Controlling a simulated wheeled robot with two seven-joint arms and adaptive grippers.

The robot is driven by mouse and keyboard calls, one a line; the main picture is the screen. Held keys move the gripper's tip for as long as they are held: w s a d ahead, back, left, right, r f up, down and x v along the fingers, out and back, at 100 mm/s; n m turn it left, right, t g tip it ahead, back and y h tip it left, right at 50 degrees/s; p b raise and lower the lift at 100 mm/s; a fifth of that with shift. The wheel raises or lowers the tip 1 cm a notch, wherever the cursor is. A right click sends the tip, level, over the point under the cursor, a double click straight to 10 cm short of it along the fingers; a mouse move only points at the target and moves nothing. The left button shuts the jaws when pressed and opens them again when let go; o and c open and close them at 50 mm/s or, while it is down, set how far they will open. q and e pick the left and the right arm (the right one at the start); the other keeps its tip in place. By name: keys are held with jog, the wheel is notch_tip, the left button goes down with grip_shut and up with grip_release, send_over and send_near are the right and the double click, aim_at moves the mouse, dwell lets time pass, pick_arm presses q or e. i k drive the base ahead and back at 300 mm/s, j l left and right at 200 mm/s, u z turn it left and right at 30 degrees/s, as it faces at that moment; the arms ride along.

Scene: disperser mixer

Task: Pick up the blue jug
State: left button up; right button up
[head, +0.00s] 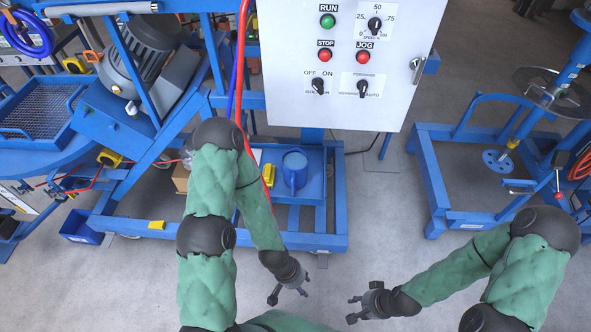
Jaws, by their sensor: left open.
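The blue jug (295,172) stands upright on the blue shelf (312,190) of the frame, below the white control panel. My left gripper (289,297) hangs over the floor in front of the frame, below the jug in the head view. Its fingers are spread and empty, clear of the jug. My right gripper (352,308) is further right over the floor. Its fingers are apart with nothing between them.
The control panel (345,60) overhangs the shelf. A yellow object (268,174) and a red hose (241,90) are left of the jug. A brown box (181,178) is partly hidden by my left arm. The mixer stand (437,180) is at right. Floor (375,235) between is clear.

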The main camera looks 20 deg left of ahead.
aim_at(294, 161)
jog(key=i+l+u, duration=0.45)
jog(key=l, duration=0.3)
jog(key=i+l+u, duration=0.25)
jog(key=l, duration=0.15)
